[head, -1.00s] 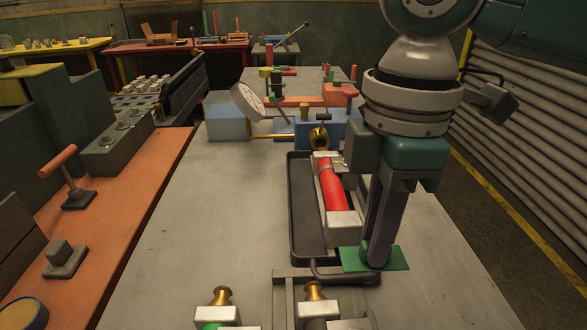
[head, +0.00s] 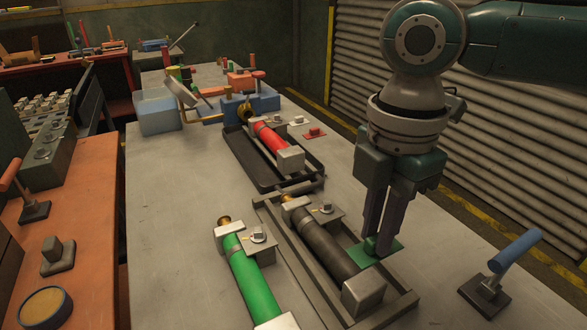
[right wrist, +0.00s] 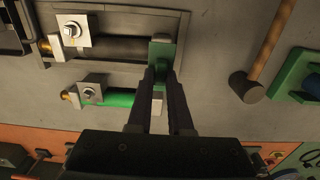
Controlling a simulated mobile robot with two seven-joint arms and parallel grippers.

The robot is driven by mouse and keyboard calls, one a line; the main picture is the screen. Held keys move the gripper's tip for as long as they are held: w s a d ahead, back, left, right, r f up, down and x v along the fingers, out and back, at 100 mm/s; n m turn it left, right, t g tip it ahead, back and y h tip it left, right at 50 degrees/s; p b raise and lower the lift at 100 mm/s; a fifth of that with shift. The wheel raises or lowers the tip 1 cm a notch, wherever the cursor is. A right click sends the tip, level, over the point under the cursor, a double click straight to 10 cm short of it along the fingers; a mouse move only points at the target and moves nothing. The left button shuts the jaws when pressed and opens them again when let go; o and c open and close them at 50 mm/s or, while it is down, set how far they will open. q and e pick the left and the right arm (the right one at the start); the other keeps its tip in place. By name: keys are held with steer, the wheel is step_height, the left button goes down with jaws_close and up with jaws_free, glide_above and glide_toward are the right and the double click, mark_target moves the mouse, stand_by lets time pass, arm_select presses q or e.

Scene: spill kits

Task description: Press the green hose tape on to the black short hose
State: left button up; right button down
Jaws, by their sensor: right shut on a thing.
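The green hose tape (head: 394,250) is a small flat green piece held low in my right gripper (head: 377,238), which is shut on it. The black short hose (head: 325,246) lies between metal end blocks in a grey tray (head: 279,236). In the right wrist view, the tape (right wrist: 161,52) shows between the fingertips (right wrist: 163,75), at the right end of the black hose (right wrist: 112,48). My left gripper is not in view.
A green hose (head: 251,278) lies left of the black one. A red hose (head: 270,139) sits in a dark tray (head: 245,160) behind. A blue-handled fixture (head: 514,250) stands at right. The grey table (head: 175,225) is clear at left.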

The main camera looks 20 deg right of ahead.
steer(key=shift+r+p, duration=0.15)
steer(key=shift+p, duration=0.3)
steer(key=b, duration=0.3)
glide_above(366, 284)
step_height(366, 284, down, 6)
steer(key=shift+w+a+r, duration=0.1)
steer(key=shift+r, duration=0.05)
steer(key=shift+f+b, duration=0.2)
steer(key=shift+b, duration=0.1)
steer(key=shift+f, duration=0.3)
steer(key=shift+f+b, duration=0.35)
steer(key=shift+b, duration=0.05)
stand_by(0.4)
steer(key=shift+f, duration=0.1)
stand_by(1.0)
stand_by(0.7)
